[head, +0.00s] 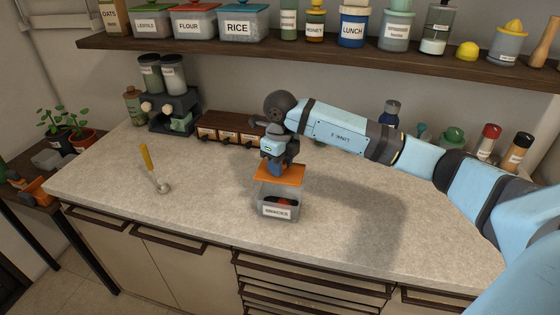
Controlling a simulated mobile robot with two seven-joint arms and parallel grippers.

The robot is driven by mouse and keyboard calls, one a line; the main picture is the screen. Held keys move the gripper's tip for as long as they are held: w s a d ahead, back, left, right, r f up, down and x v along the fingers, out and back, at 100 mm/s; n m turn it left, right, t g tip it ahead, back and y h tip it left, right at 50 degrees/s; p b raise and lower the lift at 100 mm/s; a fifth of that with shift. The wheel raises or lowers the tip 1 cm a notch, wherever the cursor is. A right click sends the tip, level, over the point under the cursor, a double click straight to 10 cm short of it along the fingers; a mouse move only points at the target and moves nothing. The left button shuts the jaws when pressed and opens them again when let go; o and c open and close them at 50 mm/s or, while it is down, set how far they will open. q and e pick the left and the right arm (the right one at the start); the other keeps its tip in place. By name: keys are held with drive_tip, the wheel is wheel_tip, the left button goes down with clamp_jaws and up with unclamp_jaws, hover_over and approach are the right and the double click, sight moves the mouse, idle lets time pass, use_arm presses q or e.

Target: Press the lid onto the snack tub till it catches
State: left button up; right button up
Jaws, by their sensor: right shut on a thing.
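The snack tub (264,207) is a clear box with a white label, standing near the middle of the counter's front part. Dark and reddish contents show inside it. The orange lid (293,178) is over the rear of the tub, and the tub's front part shows below it. I cannot tell whether the lid touches the rim. My right gripper (280,167) points down and is shut on the lid's top; its fingertips are partly hidden. My left gripper is not in view.
The counter (110,180) is clear around the tub. A yellow-handled scoop (150,165) lies to the left. A drawer box (222,130) and a dispenser (176,110) stand behind. Several bottles (488,142) stand at the back right, beyond my arm. A loaded shelf (330,50) hangs above.

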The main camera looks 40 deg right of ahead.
drive_tip(key=shift+f+b, duration=1.65)
drive_tip(key=shift+f, duration=1.15)
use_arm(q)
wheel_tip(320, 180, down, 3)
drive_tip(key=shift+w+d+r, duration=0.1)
use_arm(e)
drive_tip(key=shift+f, duration=0.35)
use_arm(q)
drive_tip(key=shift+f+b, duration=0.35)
drive_tip(key=shift+b, duration=0.15)
use_arm(e)
drive_tip(key=shift+f, duration=0.15)
drive_tip(key=o, duration=1.5)
drive_tip(key=shift+r+p, duration=1.95)
drive_tip(key=shift+r, duration=1.6)
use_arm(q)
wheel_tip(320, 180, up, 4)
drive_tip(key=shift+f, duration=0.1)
